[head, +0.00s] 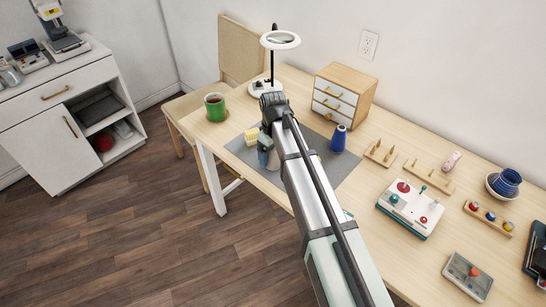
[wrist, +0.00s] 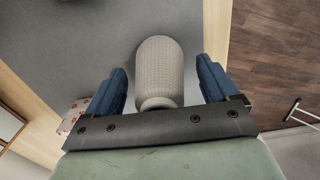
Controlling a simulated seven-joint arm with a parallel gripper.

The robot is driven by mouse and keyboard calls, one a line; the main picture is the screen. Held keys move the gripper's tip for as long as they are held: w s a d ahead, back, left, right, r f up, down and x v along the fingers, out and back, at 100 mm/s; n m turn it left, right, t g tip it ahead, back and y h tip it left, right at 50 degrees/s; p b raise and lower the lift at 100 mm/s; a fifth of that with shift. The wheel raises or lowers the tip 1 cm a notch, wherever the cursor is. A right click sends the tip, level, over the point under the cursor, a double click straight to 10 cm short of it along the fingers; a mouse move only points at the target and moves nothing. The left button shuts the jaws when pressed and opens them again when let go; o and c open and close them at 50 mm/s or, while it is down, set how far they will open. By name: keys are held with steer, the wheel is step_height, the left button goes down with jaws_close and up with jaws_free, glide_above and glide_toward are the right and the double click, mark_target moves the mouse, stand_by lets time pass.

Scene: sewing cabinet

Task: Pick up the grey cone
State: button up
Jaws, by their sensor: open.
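The grey cone (wrist: 160,72) is a ribbed, rounded thread cone with a narrower pale end. In the wrist view it lies between the two blue fingers of my gripper (wrist: 161,64), with a gap on each side. My gripper is open and does not appear to touch it. In the head view my gripper (head: 265,147) is low over the grey mat (head: 352,167), and my arm hides most of the cone there.
A blue cone (head: 338,139) stands on the mat right of my arm. A yellow item (head: 252,137) is close left of my gripper. A green mug (head: 215,107), a magnifier lamp (head: 280,40) and a small drawer box (head: 340,95) stand around the mat.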

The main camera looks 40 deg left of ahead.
steer(key=shift+f, duration=0.1)
steer(key=shift+c, duration=0.3)
steer(key=c, duration=1.1)
